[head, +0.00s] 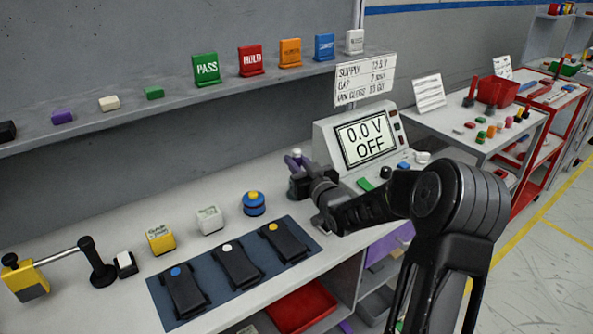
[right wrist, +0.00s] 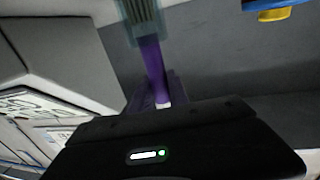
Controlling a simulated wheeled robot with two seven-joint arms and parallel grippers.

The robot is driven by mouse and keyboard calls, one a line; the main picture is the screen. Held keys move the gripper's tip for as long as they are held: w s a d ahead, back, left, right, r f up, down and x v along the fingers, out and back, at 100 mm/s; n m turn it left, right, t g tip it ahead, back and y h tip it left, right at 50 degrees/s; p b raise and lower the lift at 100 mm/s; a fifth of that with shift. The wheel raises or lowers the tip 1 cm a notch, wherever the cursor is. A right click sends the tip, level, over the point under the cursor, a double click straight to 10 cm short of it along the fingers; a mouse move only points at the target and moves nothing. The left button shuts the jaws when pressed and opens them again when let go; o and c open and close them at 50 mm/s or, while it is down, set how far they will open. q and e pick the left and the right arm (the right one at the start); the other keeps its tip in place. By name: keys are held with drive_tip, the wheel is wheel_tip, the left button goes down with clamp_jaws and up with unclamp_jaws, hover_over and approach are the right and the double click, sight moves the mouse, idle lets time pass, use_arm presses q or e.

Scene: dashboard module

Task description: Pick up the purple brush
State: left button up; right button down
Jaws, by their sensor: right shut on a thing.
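The purple brush (head: 297,161) is at my right gripper, beside the display unit on the bench. In the head view only a small purple part with a pale end shows above the dark jaws. My right gripper (head: 300,186) is shut on the brush. In the right wrist view the purple handle (right wrist: 152,62) runs up from the gripper to a teal, see-through part with dark stripes (right wrist: 141,14) at the top edge. The jaws hide part of the brush. I cannot tell whether the brush touches the bench. My left gripper is not in view.
The display unit (head: 365,140) stands close right of the gripper. A blue and yellow button (head: 253,204) and a dark mat (head: 204,299) with several pedals lie to the left. A shelf (head: 130,112) with coloured blocks and signs runs behind.

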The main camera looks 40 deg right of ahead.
drive_tip(key=shift+r, duration=0.1)
wheel_tip(320, 180, up, 10)
drive_tip(key=shift+f+b, duration=0.1)
drive_tip(key=shift+b, duration=0.3)
idle(0.6)
